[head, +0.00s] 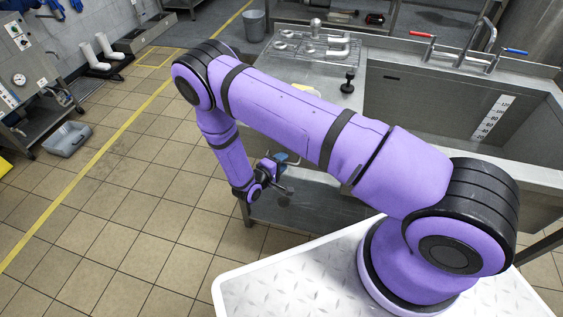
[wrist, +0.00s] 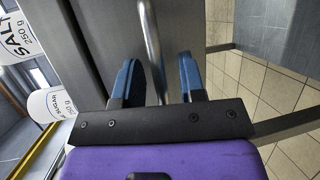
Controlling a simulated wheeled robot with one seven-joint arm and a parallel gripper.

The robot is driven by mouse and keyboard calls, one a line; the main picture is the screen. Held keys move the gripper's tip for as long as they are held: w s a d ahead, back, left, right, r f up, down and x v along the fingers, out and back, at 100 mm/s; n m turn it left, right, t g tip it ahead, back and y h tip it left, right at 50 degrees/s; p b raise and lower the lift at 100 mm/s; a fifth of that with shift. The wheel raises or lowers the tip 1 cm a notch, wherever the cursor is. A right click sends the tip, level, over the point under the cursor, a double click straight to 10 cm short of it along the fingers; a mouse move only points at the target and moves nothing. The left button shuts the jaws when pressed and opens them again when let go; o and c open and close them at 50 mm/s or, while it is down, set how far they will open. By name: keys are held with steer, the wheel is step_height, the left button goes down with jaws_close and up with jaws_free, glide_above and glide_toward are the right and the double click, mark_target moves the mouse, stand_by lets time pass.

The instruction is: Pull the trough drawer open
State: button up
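In the wrist view a round metal bar handle (wrist: 149,28) runs down the picture between the two blue fingers of my gripper (wrist: 157,65). The fingers are apart, one on each side of the bar, with a visible gap to each. A plain grey metal face (wrist: 95,35), which looks like the drawer front, lies behind the bar. I cannot make out how far the drawer stands open. In the head view my gripper (head: 284,174) is low at the front of the steel sink unit, and my arm hides most of that front.
White tubs marked SALT (wrist: 20,38) and SUGAR (wrist: 48,104) show at the wrist view's left. The sink basin (head: 455,110) and a wire rack (head: 310,52) are on the counter. Tiled floor (head: 130,190) left of my arm is free; a grey tray (head: 67,139) lies farther off.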

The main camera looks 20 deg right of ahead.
jaws_close()
steer(key=s+a, duration=0.7)
steer(key=s, duration=0.3)
steer(key=s+a, duration=0.8)
steer(key=s, duration=0.3)
steer(key=shift+s+a, duration=0.25)
steer(key=shift+a, duration=0.05)
jaws_free()
steer(key=v, duration=1)
steer(key=shift+s+a, duration=0.2)
steer(key=shift+a, duration=0.1)
steer(key=shift+r, duration=0.1)
